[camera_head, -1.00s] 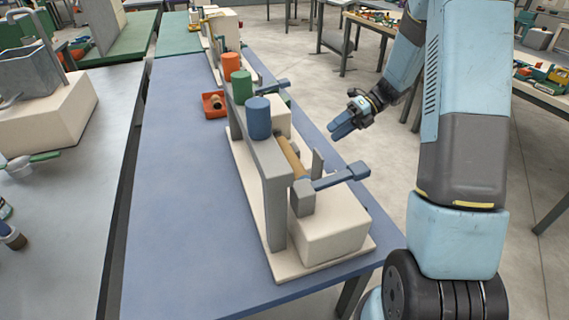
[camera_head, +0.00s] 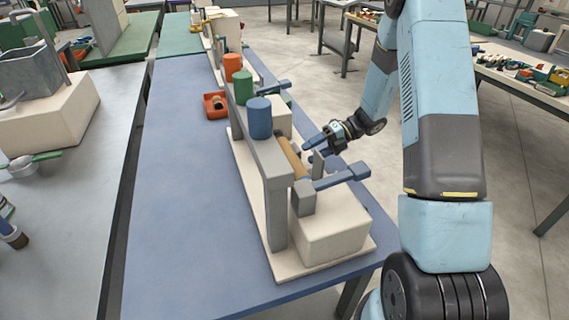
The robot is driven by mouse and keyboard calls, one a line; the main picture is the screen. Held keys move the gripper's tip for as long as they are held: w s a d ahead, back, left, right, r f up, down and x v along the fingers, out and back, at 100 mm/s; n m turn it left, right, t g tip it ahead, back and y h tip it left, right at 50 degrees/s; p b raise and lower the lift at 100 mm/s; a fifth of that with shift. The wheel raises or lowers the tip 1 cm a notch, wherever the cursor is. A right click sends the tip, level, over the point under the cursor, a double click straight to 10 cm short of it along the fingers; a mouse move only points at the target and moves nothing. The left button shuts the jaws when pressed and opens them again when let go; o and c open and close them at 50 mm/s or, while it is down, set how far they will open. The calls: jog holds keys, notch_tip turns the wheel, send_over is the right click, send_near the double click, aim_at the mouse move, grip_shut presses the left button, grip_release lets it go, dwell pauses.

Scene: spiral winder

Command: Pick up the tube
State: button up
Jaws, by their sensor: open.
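The tube (camera_head: 290,156) is a tan-brown cylinder lying in the winder (camera_head: 278,218), between its grey upright frame and the blue crank handle. Part of it is hidden behind the frame's top bar. My gripper (camera_head: 310,149) is open, with blue fingers pointing left, just right of the tube and close to it. Nothing shows between the fingers. I cannot tell whether a finger touches the tube.
Blue (camera_head: 259,118), green (camera_head: 243,87) and orange (camera_head: 233,67) spools stand on the top bar. A blue crank handle (camera_head: 341,176) sticks out right, near my gripper. A red tray (camera_head: 215,107) stands behind left. The blue table (camera_head: 180,200) is clear at left.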

aim_at(298, 159)
jog(key=shift+x, duration=2.75)
jog(key=shift+r, duration=0.1)
jog(key=shift+c, duration=0.2)
jog(key=c, duration=0.7)
jog(key=shift+r, duration=0.1)
